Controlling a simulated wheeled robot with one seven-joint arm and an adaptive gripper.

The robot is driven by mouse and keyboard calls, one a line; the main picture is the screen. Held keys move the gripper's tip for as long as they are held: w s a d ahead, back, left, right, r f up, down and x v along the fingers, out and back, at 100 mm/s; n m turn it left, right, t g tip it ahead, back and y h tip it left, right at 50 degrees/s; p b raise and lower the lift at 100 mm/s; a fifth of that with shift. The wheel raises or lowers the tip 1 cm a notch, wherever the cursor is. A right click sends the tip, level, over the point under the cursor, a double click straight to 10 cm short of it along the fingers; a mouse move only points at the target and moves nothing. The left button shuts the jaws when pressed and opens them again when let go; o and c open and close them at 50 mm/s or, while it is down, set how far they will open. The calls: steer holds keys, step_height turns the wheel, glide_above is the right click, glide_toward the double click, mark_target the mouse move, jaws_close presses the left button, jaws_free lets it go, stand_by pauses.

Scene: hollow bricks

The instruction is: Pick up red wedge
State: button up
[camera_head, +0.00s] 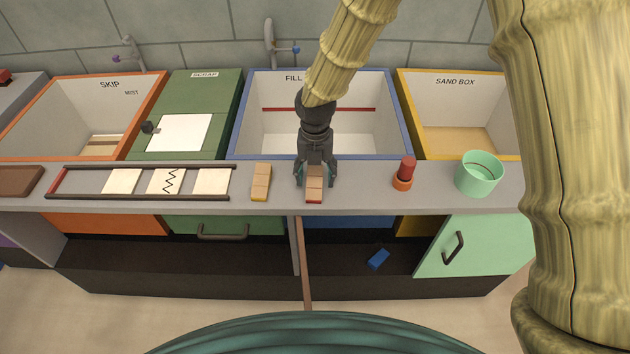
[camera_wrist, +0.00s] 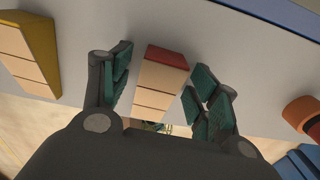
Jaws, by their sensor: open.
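The red wedge (camera_head: 314,190) lies on the grey counter at its front edge, in front of the FILL basin. It has a tan, striped sloping face and a red end. My gripper (camera_head: 316,178) is directly over it, pointing down. In the wrist view the red wedge (camera_wrist: 163,80) sits between the two green-padded fingers of my gripper (camera_wrist: 160,88). The lower end of the wedge is close to my gripper's palm.
A yellow wedge (camera_head: 261,182) lies to the left; it also shows in the wrist view (camera_wrist: 28,50). A red cylinder in an orange ring (camera_head: 403,175) and a green cup (camera_head: 479,174) stand to the right. A dark-railed rack (camera_head: 140,167) lies at left. A blue block (camera_head: 378,259) is below.

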steer(key=c, duration=1.2)
steer(key=shift+o, duration=0.2)
